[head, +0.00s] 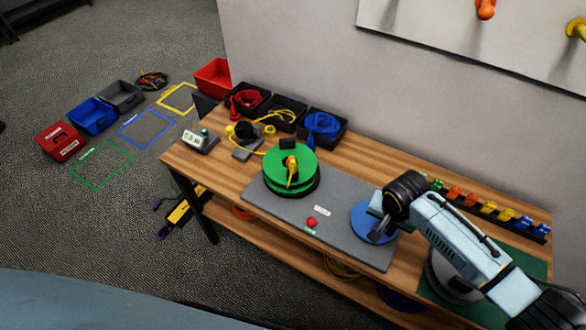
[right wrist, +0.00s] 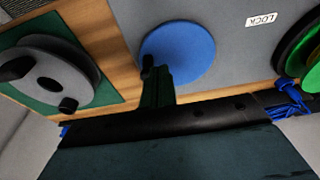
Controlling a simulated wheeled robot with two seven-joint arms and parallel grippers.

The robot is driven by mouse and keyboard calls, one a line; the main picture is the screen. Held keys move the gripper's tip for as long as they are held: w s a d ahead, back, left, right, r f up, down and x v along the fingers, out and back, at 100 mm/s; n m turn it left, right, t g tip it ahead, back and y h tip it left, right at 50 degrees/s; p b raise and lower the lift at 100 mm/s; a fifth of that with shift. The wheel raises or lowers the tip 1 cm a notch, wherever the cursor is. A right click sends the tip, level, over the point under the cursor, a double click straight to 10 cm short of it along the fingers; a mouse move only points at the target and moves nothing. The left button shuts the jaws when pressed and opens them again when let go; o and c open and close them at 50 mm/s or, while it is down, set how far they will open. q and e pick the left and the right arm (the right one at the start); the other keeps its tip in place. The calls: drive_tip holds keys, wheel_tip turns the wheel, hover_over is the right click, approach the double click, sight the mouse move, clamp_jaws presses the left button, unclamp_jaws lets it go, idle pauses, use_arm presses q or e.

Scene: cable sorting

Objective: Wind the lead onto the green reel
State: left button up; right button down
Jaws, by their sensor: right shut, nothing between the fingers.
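The green reel (head: 272,179) stands on the grey mat on the bench, with a black block at its back edge. A yellow piece (head: 291,172) lies across its top; I cannot tell if it is a plug or a handle. A thin yellow lead (head: 247,149) runs from the reel's left side toward the items at the bench's left end. The reel's edge also shows at the right of the right wrist view (right wrist: 296,46). My right gripper (head: 377,236) is shut and empty over the blue disc (head: 366,213), right of the reel. My left gripper is out of view.
A red button (head: 311,222) sits on the grey mat (head: 340,240). Black bins with red, yellow and blue cables (head: 322,122) line the back. Colored clips (head: 490,207) stand at right. A grey reel (right wrist: 48,72) is on a green mat. Floor bins (head: 92,116) lie left.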

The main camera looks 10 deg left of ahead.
drive_tip(key=shift+f, duration=0.1)
drive_tip(key=shift+f+b, duration=1.85)
drive_tip(key=shift+f, duration=1)
drive_tip(key=shift+d, duration=0.1)
